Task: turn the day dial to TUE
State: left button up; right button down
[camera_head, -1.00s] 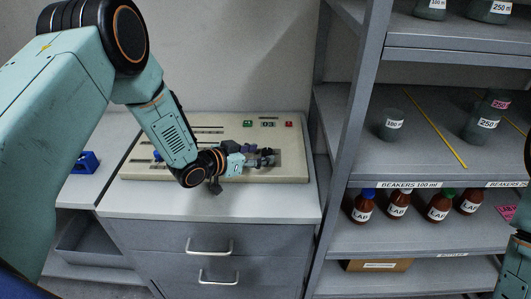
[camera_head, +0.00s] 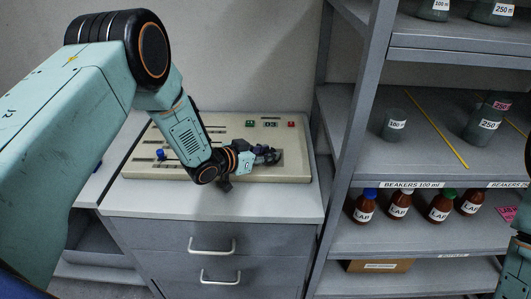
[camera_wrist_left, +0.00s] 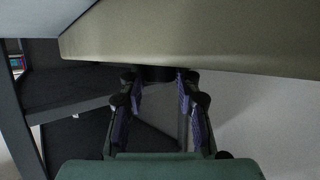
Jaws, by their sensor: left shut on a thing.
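The beige control panel (camera_head: 225,172) lies on the grey cabinet top in the head view. My left gripper (camera_head: 268,156) is low over the panel's right part, its fingers shut on a dark knob, which I take for the day dial. The fingers hide the knob in the head view. In the left wrist view the dark round dial (camera_wrist_left: 158,74) shows at the panel surface, between the tips of my left gripper (camera_wrist_left: 160,84). No day lettering can be read, so the dial's setting is not visible. My right gripper is not in view.
A grey shelf (camera_head: 420,160) with beakers and brown bottles (camera_head: 400,205) stands close on the right.

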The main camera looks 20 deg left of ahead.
pick_arm(q)
jog(key=c, duration=0.4)
jog(key=shift+r, duration=0.1)
jog(key=shift+d+n+t+y, duration=0.15)
jog(key=shift+n+t+y, duration=0.15)
jog(key=shift+n+y, duration=0.15)
jog(key=shift+d+r+n+t+y, duration=0.15)
jog(key=shift+n+t+y, duration=0.1)
jog(key=shift+n+y, duration=0.55)
jog(key=shift+d+f+n+t+y, duration=0.1)
jog(key=shift+n+t+y, duration=0.15)
jog(key=shift+n+y, duration=0.45)
jog(key=shift+r+n+y, duration=0.1)
jog(key=shift+n+y, duration=0.65)
jog(key=shift+y, duration=0.4)
jog(key=shift+w+n+y, duration=0.1)
jog(key=shift+n+y, duration=0.2)
jog(key=o, duration=1.1)
jog(key=shift+f, duration=0.2)
jog(key=shift+o, duration=0.2)
